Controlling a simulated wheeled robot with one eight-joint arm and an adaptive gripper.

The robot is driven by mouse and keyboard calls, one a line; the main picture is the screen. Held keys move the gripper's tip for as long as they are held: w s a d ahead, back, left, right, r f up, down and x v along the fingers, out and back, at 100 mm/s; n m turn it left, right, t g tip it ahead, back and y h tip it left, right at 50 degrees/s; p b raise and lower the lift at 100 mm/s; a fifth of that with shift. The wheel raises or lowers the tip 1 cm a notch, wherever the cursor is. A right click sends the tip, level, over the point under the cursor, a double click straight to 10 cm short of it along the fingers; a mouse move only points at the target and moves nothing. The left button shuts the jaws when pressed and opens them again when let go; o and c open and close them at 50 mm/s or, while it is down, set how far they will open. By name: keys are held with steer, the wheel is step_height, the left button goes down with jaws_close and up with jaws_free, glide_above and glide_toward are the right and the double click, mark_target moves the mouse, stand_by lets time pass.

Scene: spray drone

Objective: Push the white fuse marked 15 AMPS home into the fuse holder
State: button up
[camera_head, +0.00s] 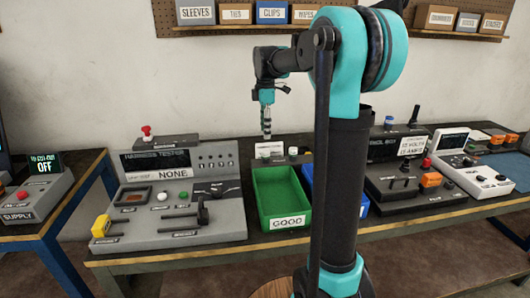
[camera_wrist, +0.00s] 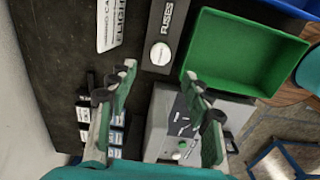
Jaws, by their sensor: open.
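My gripper (camera_head: 266,132) hangs pointing down above the back of the bench, behind the green bin. It also shows in the wrist view (camera_wrist: 160,75) with its fingers spread and nothing between them. Beyond the fingertips, a white round piece (camera_wrist: 160,53) sits on a dark block labelled FUSES (camera_wrist: 168,22). It may be the white fuse, but no 15 AMPS marking can be read on it. In the head view a small white piece (camera_head: 293,151) shows near the bin's back edge. I cannot make out the fuse holder in either view.
The green GOOD bin (camera_head: 288,222) stands mid-bench, also in the wrist view (camera_wrist: 240,55). The grey harness tester (camera_head: 215,218) is left of it. A dark console (camera_head: 395,185) and a white device (camera_head: 478,176) stand right. Shelves (camera_head: 215,30) hang on the wall.

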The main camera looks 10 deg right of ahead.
mark_target(266, 151)
steer(key=shift+f, duration=0.1)
steer(key=shift+f, duration=4.45)
jaws_close()
steer(key=shift+r, duration=0.2)
steer(key=shift+r, duration=2.8)
